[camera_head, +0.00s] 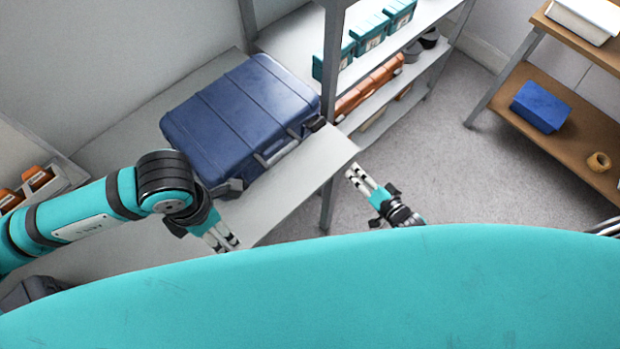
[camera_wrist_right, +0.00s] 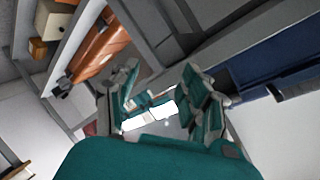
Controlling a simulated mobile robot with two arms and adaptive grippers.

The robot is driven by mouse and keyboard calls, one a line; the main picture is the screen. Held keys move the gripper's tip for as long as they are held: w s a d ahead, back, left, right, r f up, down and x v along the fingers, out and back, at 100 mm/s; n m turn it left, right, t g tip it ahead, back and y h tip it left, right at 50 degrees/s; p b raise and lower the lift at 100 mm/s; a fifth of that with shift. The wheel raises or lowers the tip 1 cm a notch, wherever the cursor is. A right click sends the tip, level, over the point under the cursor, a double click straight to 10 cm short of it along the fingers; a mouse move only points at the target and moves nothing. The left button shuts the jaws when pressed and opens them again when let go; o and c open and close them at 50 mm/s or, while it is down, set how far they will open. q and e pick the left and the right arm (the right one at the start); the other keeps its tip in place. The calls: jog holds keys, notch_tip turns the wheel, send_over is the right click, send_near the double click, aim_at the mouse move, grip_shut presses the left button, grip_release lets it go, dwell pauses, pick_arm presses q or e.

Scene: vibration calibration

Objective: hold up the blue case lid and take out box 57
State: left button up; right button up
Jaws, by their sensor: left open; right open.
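The blue case (camera_head: 235,115) lies shut on the light grey table, its latches and handle facing the front edge. It also shows at the right of the right wrist view (camera_wrist_right: 275,62). Box 57 is not visible. My left gripper (camera_head: 229,243) is open and empty at the table's front edge, in front of the case's left corner. My right gripper (camera_head: 355,175) is open and empty, to the right of the case near the table's right end. Its fingers also show in the right wrist view (camera_wrist_right: 155,100). Neither gripper touches the case.
A grey shelf post (camera_head: 328,130) stands just right of the case. The shelves hold teal boxes (camera_head: 370,35) and an orange case (camera_head: 370,85). A wooden shelf (camera_head: 565,130) at the right holds a blue box (camera_head: 541,106) and a tape roll (camera_head: 599,161). The floor between is clear.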

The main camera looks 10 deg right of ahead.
notch_tip(320, 180, up, 6)
jog(key=w+a+f+m+t+y, duration=0.1)
jog(key=w+a+y, duration=0.1)
jog(key=m+t+y, duration=0.2)
jog(key=m+y, duration=0.2)
send_near(285, 156)
jog(key=w, duration=0.1)
jog(key=shift+w+a+r, duration=0.1)
jog(key=shift+w+a, duration=0.05)
jog(key=shift+a, duration=0.2)
jog(key=shift+x, duration=4.2)
jog(key=shift+w+a, duration=0.15)
jog(key=shift+r, duration=0.1)
grip_shut()
